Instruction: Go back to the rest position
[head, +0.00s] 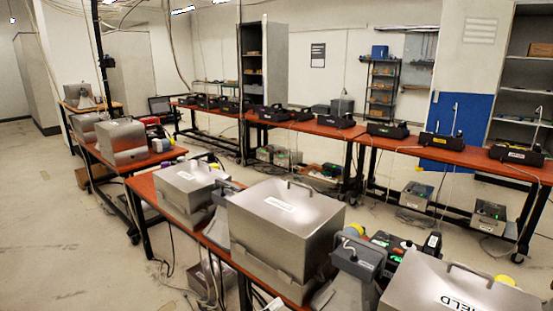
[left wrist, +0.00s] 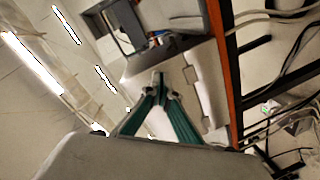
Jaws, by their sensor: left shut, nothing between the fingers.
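My left gripper (left wrist: 158,80) shows in the left wrist view. Its two green fingers meet at the tips, shut with nothing between them. The wrist view is tilted, and a pale box-like surface lies behind the fingers. I cannot make out either gripper in the head view. Metal shield boxes with handles stand on the near bench, one in the middle (head: 286,222), one at the lower right (head: 462,290) and one farther back (head: 190,185).
A long orange-red bench (head: 390,140) with several black devices runs along the back. A grey device (head: 357,258) stands between the near boxes. Open shelves (head: 384,85) stand by the wall. Bare floor (head: 55,220) lies at the left. Cables hang below an orange bench edge (left wrist: 226,70) in the wrist view.

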